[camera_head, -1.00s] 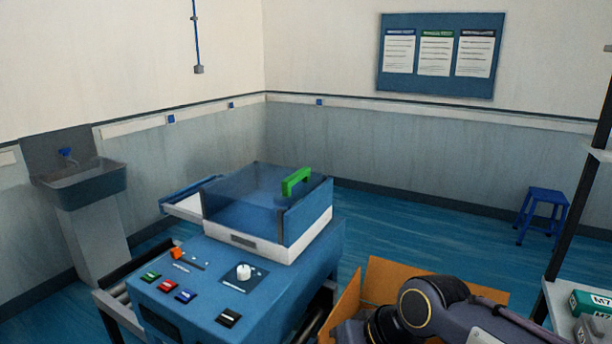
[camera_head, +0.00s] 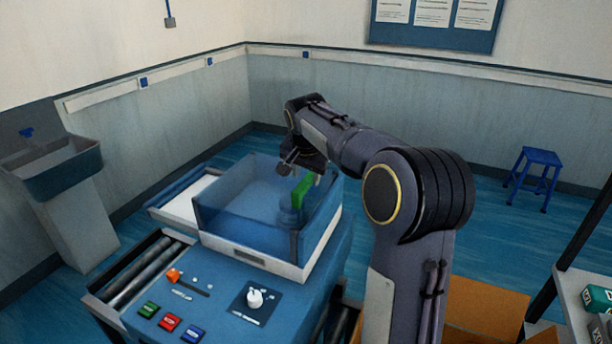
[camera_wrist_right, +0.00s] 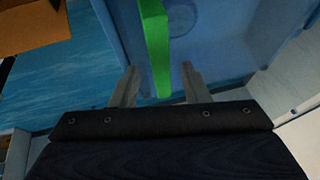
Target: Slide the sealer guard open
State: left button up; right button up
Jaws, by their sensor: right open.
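The sealer guard (camera_head: 235,205) is a see-through blue cover on the white-based sealer (camera_head: 262,258). It sits over the base. Its green handle (camera_head: 303,188) stands at the right side of the cover and shows large in the right wrist view (camera_wrist_right: 156,45). My right gripper (camera_head: 303,175) is above the guard at the handle, pointing down. In the right wrist view its open fingers (camera_wrist_right: 158,88) lie one on each side of the handle's near end, with gaps visible on both sides. My left gripper is not in view.
The control panel has an orange knob (camera_head: 173,275), a white dial (camera_head: 255,298) and coloured buttons. Conveyor rollers (camera_head: 145,280) lie left of it. A cardboard box (camera_head: 490,305) and a shelf (camera_head: 590,290) are at the right. A blue stool (camera_head: 535,172) stands behind.

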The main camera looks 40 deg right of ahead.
jog(key=shift+x, duration=1.25)
grip_shut()
